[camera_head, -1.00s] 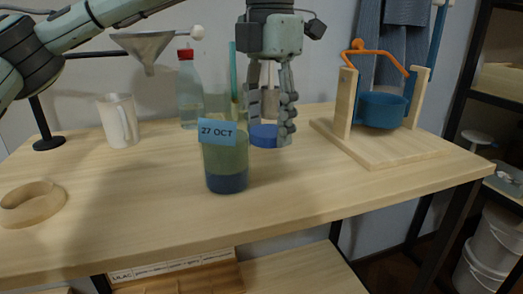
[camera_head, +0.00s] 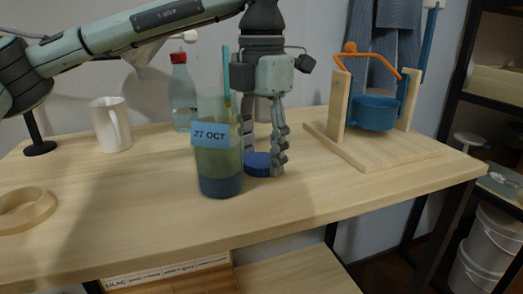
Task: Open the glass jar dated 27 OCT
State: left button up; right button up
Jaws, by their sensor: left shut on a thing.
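The glass jar (camera_head: 219,163) with the blue "27 OCT" label stands upright on the table, left of my left gripper. It is clear at the top, greenish lower down and dark blue at the bottom. No lid shows on its top. My left gripper (camera_head: 264,158) points down just right of and behind the jar. It is shut on a round blue lid (camera_head: 258,165), low over the tabletop. I cannot tell whether the lid touches the wood. The jar hides part of the near-left finger. My right gripper is not in view.
A red-capped bottle (camera_head: 182,98) and a white mug (camera_head: 110,125) stand back left. A wooden ring (camera_head: 24,209) lies front left. A wooden stand (camera_head: 340,112) with a blue pot (camera_head: 374,113) is at right. The tabletop (camera_head: 330,190) front right is clear.

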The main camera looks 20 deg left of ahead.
pick_arm(q)
jog(key=o, duration=1.3)
jog(key=shift+r, duration=0.1)
